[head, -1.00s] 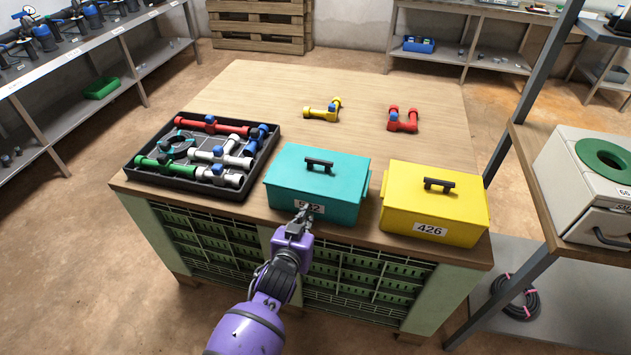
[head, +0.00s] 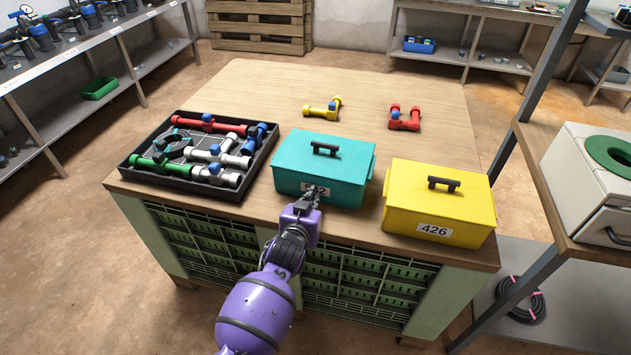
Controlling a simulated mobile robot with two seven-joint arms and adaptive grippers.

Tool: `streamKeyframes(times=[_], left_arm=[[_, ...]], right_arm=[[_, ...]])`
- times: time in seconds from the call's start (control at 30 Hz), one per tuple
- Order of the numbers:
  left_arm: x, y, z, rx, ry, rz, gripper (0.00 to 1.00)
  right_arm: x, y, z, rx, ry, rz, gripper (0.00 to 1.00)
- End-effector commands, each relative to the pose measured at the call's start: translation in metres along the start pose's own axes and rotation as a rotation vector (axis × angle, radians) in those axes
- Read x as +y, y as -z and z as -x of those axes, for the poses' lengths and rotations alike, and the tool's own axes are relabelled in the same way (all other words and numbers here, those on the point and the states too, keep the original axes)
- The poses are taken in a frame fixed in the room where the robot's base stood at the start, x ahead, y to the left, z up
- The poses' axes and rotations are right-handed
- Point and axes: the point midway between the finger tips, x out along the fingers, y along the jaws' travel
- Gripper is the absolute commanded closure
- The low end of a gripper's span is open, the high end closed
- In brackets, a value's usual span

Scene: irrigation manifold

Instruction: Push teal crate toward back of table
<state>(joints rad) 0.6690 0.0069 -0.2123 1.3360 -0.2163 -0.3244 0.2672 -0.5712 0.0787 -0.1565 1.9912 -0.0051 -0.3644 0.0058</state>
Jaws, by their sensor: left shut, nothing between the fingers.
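The teal crate (head: 340,165) is a lidded box with a dark handle on top and a white label on its front. It stands upright on the wooden table (head: 285,90), set a little further back than the yellow crate. My left gripper (head: 314,190) is shut and empty. Its fingertips are at the crate's front face and appear to touch it, covering part of the label. My right gripper is out of view.
A yellow crate (head: 438,203) marked 426 stands close on the right. A black tray (head: 190,191) of pipe fittings lies close on the left. Behind are a yellow fitting (head: 322,110) and a red fitting (head: 404,122), with bare tabletop between them and the teal crate.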

Motion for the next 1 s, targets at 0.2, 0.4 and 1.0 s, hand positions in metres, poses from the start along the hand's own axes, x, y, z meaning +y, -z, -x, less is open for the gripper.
streamKeyframes(times=[0.2,0.4,1.0], left_arm=[[0.001,0.003,-0.015,0.0,-0.001,0.001,1.0],[0.0,0.008,-0.029,-0.001,-0.001,0.002,1.0],[0.0,0.013,-0.036,0.0,0.0,0.001,1.0]], right_arm=[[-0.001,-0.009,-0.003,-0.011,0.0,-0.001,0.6],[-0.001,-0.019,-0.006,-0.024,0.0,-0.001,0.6],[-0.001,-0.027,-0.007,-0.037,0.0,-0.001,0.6]])
